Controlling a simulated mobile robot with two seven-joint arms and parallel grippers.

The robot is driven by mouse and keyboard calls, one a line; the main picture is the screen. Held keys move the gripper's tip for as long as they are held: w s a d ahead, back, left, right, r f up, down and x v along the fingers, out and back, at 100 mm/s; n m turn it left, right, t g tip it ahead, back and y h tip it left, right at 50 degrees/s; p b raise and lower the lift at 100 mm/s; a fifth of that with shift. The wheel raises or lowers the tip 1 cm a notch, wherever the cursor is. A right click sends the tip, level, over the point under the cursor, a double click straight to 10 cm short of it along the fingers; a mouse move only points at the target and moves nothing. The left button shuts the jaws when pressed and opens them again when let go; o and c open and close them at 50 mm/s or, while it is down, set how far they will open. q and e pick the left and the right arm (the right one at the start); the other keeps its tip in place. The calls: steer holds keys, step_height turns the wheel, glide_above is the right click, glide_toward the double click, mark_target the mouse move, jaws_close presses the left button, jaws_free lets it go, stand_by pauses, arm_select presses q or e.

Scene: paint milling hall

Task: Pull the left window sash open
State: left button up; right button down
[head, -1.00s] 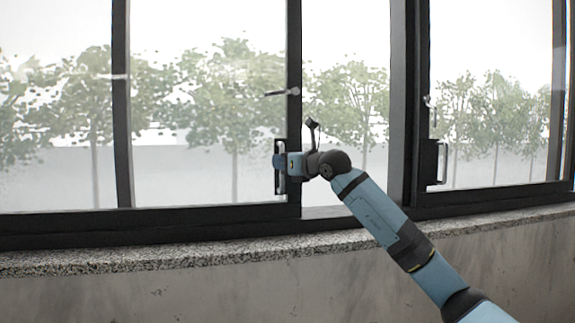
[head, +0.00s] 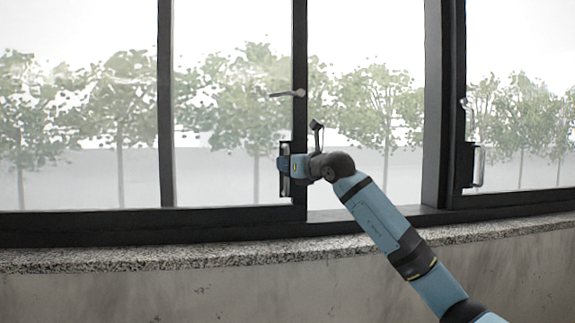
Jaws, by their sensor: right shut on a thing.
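The left window sash (head: 300,60) is a dark-framed glass panel, and its right upright stands apart from the dark post (head: 437,110) to its right. A wide gap lies between them, so the sash is partly open. A pull handle (head: 284,190) sits on the lower part of that upright. My right gripper (head: 285,165) is shut on the handle, reaching it from the right. Its fingers and wrist hide part of the handle. My left gripper is not in view.
A lever (head: 287,93) juts left from the sash upright above my gripper. A second sash with its own handle (head: 477,165) is at the right. A speckled stone sill (head: 150,257) runs below the window, above a concrete wall (head: 250,295).

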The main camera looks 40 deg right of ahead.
steer(key=shift+f, duration=0.1)
steer(key=c, duration=1.1)
jaws_free()
steer(key=shift+c, duration=0.2)
arm_select(q)
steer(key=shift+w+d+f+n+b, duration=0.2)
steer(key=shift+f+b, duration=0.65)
steer(key=shift+b, duration=0.35)
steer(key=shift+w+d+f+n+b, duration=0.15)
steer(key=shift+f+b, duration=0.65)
steer(key=shift+b, duration=0.4)
arm_select(e)
steer(key=s, duration=1.3)
steer(key=shift+s+d, duration=0.25)
steer(key=shift+s, duration=0.15)
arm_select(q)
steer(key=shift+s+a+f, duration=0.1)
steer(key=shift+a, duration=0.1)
